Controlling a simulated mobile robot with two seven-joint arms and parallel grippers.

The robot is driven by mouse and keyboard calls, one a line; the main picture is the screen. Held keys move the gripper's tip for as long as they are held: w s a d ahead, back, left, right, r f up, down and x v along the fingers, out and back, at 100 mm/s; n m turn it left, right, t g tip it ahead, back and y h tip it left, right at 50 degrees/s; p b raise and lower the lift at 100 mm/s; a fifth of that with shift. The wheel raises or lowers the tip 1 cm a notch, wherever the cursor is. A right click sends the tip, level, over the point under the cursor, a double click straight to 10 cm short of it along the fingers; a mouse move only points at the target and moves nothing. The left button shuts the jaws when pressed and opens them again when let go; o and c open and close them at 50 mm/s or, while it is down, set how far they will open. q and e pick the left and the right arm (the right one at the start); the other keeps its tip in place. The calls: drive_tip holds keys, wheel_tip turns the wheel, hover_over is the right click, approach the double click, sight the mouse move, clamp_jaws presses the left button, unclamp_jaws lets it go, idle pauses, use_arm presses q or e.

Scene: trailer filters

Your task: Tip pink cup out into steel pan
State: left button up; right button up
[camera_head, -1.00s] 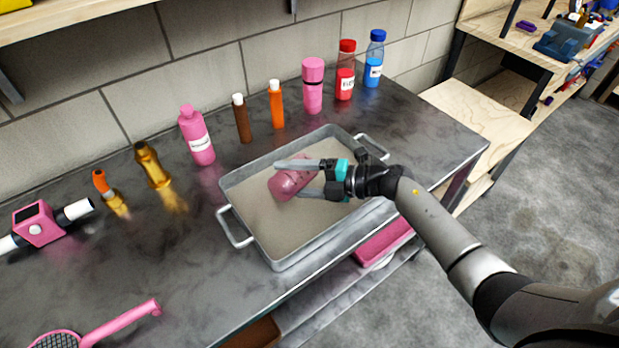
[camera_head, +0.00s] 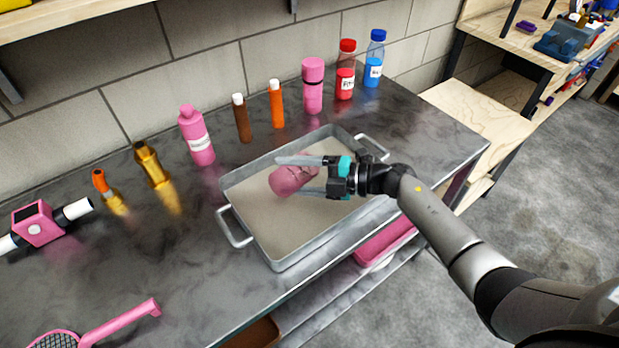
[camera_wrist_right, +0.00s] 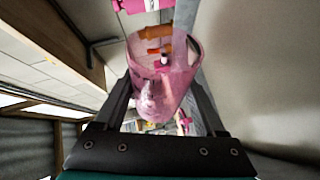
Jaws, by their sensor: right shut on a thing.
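The pink cup (camera_head: 289,180) is see-through and is held tilted over the steel pan (camera_head: 262,250). My right gripper (camera_head: 300,176) is shut on the cup, with one finger on either side of it. In the right wrist view, the cup (camera_wrist_right: 160,95) fills the space between the two dark fingers of the right gripper (camera_wrist_right: 165,110). The pan is a shallow rectangular tray with two handles on the bench, and its floor looks plain and pale. Whether anything is inside the cup or running out cannot be told. My left gripper is not in view.
A pink bottle (camera_head: 196,136), a brown tube (camera_head: 241,118), an orange tube (camera_head: 276,104), a pink flask (camera_head: 313,86) and red and blue bottles (camera_head: 374,60) line the bench's back. A pink bin (camera_head: 380,243) sits below.

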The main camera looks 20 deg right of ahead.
drive_tip(key=shift+w+d+r+m+y+b, duration=0.15)
drive_tip(key=shift+d+r+m+y+b, duration=0.15)
drive_tip(key=shift+m, duration=0.3)
drive_tip(key=shift+w+d+r+m+y+b, duration=0.2)
drive_tip(key=shift+m+y, duration=0.2)
drive_tip(key=shift+m, duration=0.2)
idle(1.1)
drive_tip(key=shift+w+d+r+m+t+y+b, duration=0.25)
drive_tip(key=shift+d+m+y+b, duration=0.15)
drive_tip(key=shift+m, duration=0.35)
drive_tip(key=shift+w+d+r+m+t+y+b, duration=0.2)
drive_tip(key=shift+d+m+y+b, duration=0.15)
drive_tip(key=shift+m, duration=0.4)
idle(1.3)
drive_tip(key=shift+a, duration=0.15)
idle(0.7)
drive_tip(key=n+p, duration=0.1)
drive_tip(key=s+a+n+g+h+p, duration=0.1)
drive_tip(key=n, duration=0.1)
drive_tip(key=shift+a+f+h, duration=0.15)
drive_tip(key=shift+h, duration=0.1)
drive_tip(key=shift+s+a+f+n+h, duration=0.1)
drive_tip(key=shift+f+n+h, duration=0.3)
drive_tip(key=shift+f+n, duration=0.1)
